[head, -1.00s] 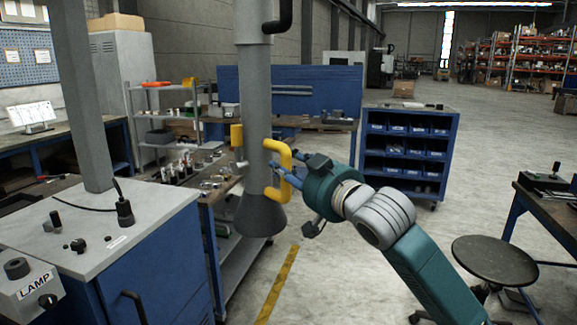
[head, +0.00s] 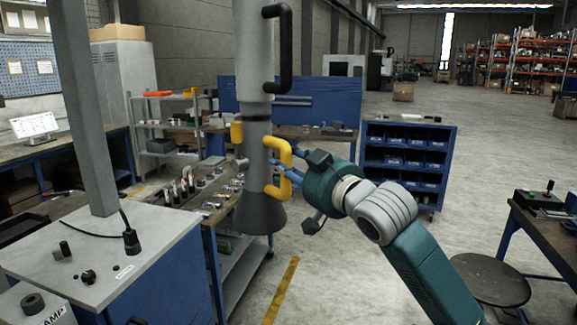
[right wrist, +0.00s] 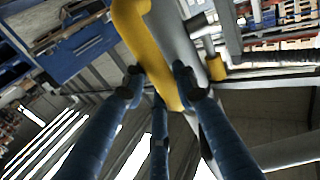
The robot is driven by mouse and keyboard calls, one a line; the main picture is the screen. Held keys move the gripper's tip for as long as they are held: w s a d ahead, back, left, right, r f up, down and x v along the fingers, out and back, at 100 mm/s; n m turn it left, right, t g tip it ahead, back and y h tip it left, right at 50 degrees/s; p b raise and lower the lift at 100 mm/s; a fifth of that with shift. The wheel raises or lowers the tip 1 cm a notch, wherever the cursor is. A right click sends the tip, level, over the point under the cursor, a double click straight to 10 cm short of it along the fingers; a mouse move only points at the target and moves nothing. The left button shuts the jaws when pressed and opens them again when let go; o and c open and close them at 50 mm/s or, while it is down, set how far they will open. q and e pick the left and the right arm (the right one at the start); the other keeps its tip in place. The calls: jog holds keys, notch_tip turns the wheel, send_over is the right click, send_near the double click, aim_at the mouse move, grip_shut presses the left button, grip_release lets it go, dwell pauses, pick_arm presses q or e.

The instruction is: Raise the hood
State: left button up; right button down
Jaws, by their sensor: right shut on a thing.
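The hood (head: 262,213) is a dark grey cone at the bottom of a grey tube (head: 257,165), which runs up into a wider upper sleeve (head: 248,50). A yellow handle (head: 284,152) sits on the tube's right side and also shows in the right wrist view (right wrist: 135,40). My right gripper (head: 281,172) is shut on this handle, its blue fingers (right wrist: 157,88) around the yellow bar. The fingers partly hide the bar. The hood hangs upright beside the workbench, with its mouth facing down. My left gripper is not in view.
A black handle (head: 285,50) is on the upper sleeve. A workbench with small parts (head: 215,195) stands behind the hood. A blue console with a grey top (head: 105,255) is at left. A stool (head: 490,280) and table are at right. The floor between is clear.

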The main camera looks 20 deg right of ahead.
aim_at(288, 149)
notch_tip(288, 149, up, 3)
jog(key=shift+p, duration=0.6)
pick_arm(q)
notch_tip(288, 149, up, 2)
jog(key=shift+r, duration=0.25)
pick_arm(e)
jog(key=shift+d+r, duration=0.1)
jog(key=c, duration=1.4)
grip_release()
jog(key=shift+o, duration=0.2)
jog(key=shift+s, duration=0.2)
jog(key=v, duration=1.1)
jog(key=shift+s, duration=0.35)
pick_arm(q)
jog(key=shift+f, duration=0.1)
